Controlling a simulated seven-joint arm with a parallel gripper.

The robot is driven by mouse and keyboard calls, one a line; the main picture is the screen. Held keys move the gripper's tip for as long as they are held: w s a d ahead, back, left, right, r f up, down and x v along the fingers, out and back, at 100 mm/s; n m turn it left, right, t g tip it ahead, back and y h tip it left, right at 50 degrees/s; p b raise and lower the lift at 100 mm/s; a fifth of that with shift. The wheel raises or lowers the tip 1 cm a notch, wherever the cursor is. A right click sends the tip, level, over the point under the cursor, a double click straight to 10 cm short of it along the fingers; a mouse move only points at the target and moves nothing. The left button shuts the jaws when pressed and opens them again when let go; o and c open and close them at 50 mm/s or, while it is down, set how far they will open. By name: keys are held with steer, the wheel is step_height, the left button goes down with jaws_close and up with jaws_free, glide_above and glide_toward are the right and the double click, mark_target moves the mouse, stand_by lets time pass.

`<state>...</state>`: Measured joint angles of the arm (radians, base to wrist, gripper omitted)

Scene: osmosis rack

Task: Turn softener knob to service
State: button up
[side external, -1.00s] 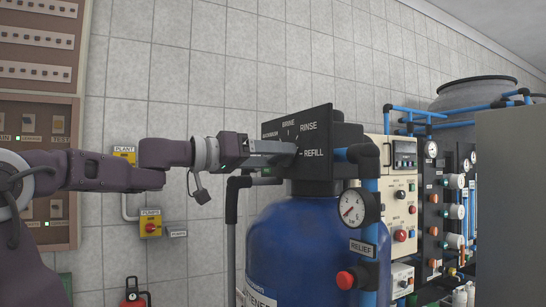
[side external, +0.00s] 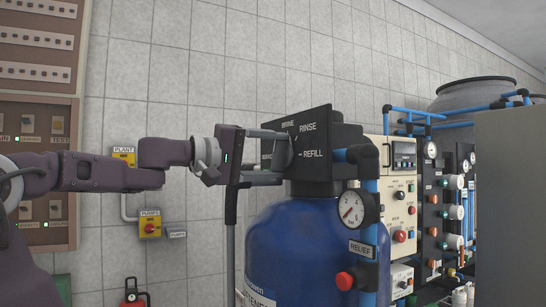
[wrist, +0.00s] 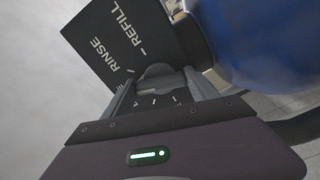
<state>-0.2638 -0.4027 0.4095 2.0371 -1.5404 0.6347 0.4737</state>
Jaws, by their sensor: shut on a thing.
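The softener's black valve head with its labelled dial plate (side external: 316,139) tops the blue softener tank (side external: 317,240). BRINE, RINSE and REFILL are readable; lettering at the left is partly covered by my gripper. The grey round softener knob (wrist: 158,72) shows between my fingers in the wrist view, with RINSE and REFILL beside it. My gripper (side external: 284,151) reaches the plate from the left and is shut on the knob, one finger above and one below in the side view. It also shows in the wrist view (wrist: 160,82). The SERVICE label and the knob's exact pointer position cannot be made out.
Control panels stand farther right. Yellow switch boxes (side external: 150,223) are on the tiled wall behind my arm.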

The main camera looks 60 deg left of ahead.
steer(key=n, duration=0.5)
steer(key=shift+n, duration=0.3)
steer(key=n, duration=0.5)
steer(key=shift+r, duration=0.15)
steer(key=n, duration=0.5)
steer(key=shift+n, duration=0.4)
steer(key=n, duration=0.4)
steer(key=shift+a+n, duration=0.15)
steer(key=shift+n, duration=0.55)
steer(key=o, duration=1.4)
steer(key=shift+c, duration=0.2)
steer(key=shift+s+r, duration=0.1)
steer(key=shift+s, duration=0.05)
